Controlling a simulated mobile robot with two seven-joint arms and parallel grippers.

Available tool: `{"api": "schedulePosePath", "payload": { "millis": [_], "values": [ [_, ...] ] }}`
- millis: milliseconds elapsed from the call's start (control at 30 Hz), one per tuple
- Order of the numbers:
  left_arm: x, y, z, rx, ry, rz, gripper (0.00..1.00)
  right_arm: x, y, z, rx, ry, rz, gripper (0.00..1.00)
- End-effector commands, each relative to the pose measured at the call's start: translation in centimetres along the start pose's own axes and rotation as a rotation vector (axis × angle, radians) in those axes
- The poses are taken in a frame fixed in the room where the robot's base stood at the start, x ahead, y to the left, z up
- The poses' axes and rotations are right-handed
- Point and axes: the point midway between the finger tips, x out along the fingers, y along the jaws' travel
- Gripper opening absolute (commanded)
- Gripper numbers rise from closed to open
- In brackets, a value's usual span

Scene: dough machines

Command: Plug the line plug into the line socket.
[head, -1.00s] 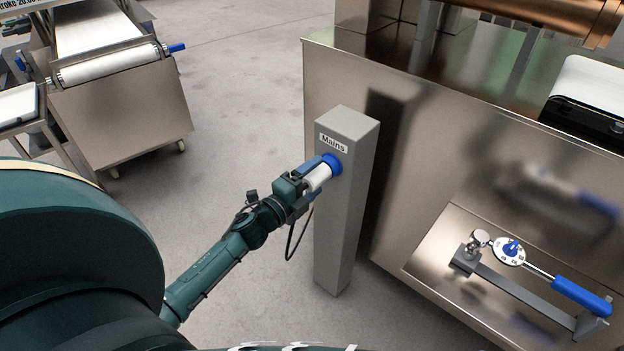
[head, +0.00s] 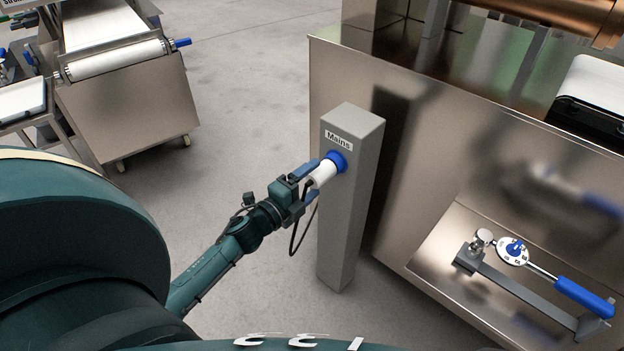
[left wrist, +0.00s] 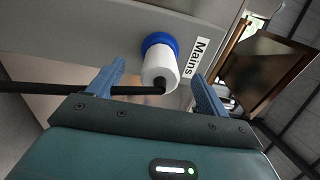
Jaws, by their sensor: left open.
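The white line plug (head: 322,174) sits at the blue line socket (head: 338,161) on the grey post marked "Mains"; the white body meets the blue ring with no gap visible. The plug also shows in the left wrist view (left wrist: 160,67), against the blue ring (left wrist: 158,42), with a black cable leaving it to the left. My left gripper (head: 309,178) is at the plug. In the left wrist view its blue fingers (left wrist: 158,88) are spread, one on each side of the plug and apart from it. My right gripper does not show.
The grey post (head: 345,230) stands close to a large steel machine (head: 430,140). A lever with a blue handle (head: 582,297) lies on that machine's lower right. A wheeled machine with a roller (head: 115,60) stands at the back left. The floor between is clear.

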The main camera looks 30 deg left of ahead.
Motion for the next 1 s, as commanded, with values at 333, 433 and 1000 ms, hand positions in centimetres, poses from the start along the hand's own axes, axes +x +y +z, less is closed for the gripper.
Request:
{"api": "schedulePosePath", "payload": {
  "millis": [333,433,1000],
  "values": [
    [-1.1,0.0,0.0,-0.001,0.000,0.000,0.78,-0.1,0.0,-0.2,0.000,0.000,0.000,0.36],
    [-1.4,0.0,0.0,-0.001,-0.001,0.000,0.78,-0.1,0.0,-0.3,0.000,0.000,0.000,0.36],
    [-1.9,0.0,0.0,0.000,0.000,0.000,0.78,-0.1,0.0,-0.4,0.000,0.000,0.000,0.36]
  ]
}}
